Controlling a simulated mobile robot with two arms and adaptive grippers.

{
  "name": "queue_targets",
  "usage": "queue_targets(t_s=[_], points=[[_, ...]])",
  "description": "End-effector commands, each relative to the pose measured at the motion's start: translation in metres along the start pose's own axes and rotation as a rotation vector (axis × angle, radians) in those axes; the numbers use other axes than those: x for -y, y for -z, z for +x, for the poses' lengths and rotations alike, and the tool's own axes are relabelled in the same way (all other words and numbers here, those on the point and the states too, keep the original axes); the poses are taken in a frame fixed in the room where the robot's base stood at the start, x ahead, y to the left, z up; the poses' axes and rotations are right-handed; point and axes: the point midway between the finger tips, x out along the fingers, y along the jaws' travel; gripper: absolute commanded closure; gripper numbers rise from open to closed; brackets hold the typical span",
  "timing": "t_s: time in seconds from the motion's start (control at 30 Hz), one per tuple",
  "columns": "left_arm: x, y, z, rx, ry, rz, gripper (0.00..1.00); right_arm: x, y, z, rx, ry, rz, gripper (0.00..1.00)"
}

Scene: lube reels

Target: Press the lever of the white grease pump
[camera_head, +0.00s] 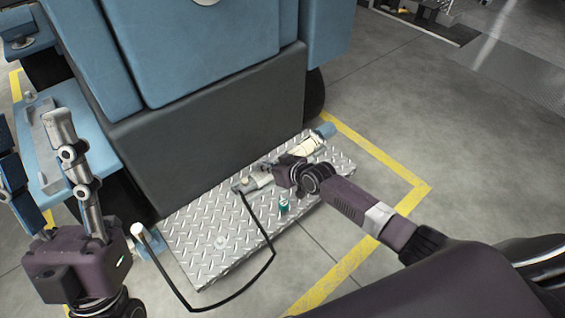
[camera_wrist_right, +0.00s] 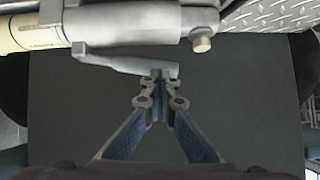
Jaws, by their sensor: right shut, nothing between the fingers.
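The white grease pump (camera_head: 305,146) lies on a diamond-plate step, partly hidden by my right gripper. Its metal head (camera_head: 257,181) points toward the lower left. In the right wrist view the cream barrel (camera_wrist_right: 30,32) and grey head (camera_wrist_right: 140,22) cross the top. The grey lever (camera_wrist_right: 122,61) runs below the head. My right gripper (camera_head: 272,172) is shut and empty; in the wrist view its fingertips (camera_wrist_right: 160,76) are at the lever's end. I cannot tell whether they touch it. My left gripper (camera_head: 36,128) stands upright at far left, fingers spread, away from the pump.
The diamond-plate step (camera_head: 205,262) sits against a dark panel (camera_head: 210,125) under a blue machine body (camera_head: 205,55). A black hose (camera_head: 272,240) loops from the pump over the step's front edge. A small teal container (camera_head: 283,205) stands near my right gripper. Yellow lines mark open floor.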

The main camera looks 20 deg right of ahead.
Motion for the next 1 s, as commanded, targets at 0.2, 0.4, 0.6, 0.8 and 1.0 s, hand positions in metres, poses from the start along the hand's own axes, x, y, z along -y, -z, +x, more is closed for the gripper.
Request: queue_targets(t_s=[0.2, 0.4, 0.6, 0.8, 1.0], points=[[0.004, -0.048, 0.001, 0.228, 0.006, 0.012, 0.58, 0.003, 0.009, -0.007, 0.003, 0.0, 0.0, 1.0], [0.01, -0.091, -0.012, 0.436, 0.014, 0.023, 0.58, 0.004, 0.015, -0.011, 0.002, -0.001, 0.0, 1.0], [0.015, -0.13, -0.034, 0.643, 0.023, 0.032, 0.58, 0.005, 0.02, -0.019, 0.003, -0.002, 0.0, 1.0], [0.022, -0.161, -0.066, 0.85, 0.035, 0.041, 0.58, 0.006, 0.02, -0.035, 0.002, -0.002, 0.001, 1.0], [0.028, -0.184, -0.104, 1.056, 0.048, 0.047, 0.58, 0.005, 0.02, -0.051, 0.002, -0.003, 0.0, 1.0]])
